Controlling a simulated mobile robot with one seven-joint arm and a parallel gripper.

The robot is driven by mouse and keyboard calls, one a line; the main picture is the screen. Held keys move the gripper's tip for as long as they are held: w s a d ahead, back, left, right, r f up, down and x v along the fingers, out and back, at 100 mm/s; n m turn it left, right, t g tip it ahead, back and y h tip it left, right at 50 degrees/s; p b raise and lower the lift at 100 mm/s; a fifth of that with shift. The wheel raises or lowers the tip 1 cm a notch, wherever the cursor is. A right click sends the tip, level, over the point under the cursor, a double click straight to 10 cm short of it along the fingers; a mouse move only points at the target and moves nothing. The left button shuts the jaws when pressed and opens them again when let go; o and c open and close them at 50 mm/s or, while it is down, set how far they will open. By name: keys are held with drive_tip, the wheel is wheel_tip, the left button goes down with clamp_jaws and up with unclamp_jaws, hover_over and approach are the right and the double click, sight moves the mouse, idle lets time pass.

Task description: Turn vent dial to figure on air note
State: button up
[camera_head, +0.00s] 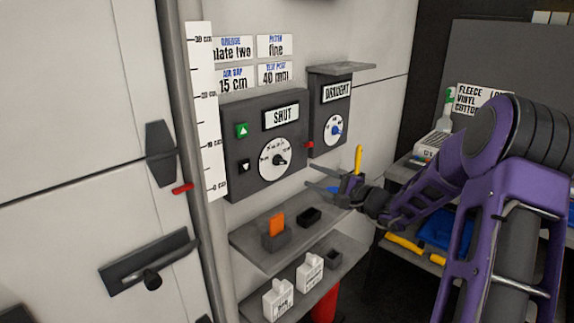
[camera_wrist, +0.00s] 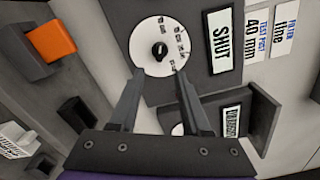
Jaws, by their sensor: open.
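The larger dark grey panel (camera_head: 240,187), with a "SHUT" plate, carries a round white dial (camera_head: 279,158) with a dark knob. In the wrist view this dial (camera_wrist: 150,62) lies just ahead of my fingertips, its knob between their lines. The smaller "DRAUGHT" panel (camera_head: 333,93) has a white dial (camera_head: 333,129) with a blue knob; in the wrist view it is partly hidden behind my fingers. The air note (camera_head: 233,81) reads "AIR GAP 15 cm". My gripper (camera_head: 317,180) is open and empty, in front of and below the panels; it also shows in the wrist view (camera_wrist: 160,75).
A small shelf (camera_head: 245,238) below the panels holds an orange item (camera_head: 277,224) in a grey holder and a black tray (camera_head: 309,217). A lower shelf holds white blocks (camera_head: 278,299). A ledge (camera_head: 343,68) juts above the "DRAUGHT" panel. A ruler (camera_head: 206,110) stands left.

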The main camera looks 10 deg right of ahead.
sight(283, 163)
drive_tip(key=x, duration=1)
drive_tip(key=shift+w+a+p, duration=0.15)
drive_tip(key=shift+w+p, duration=0.1)
drive_tip(key=shift+p, duration=0.05)
clamp_jaws()
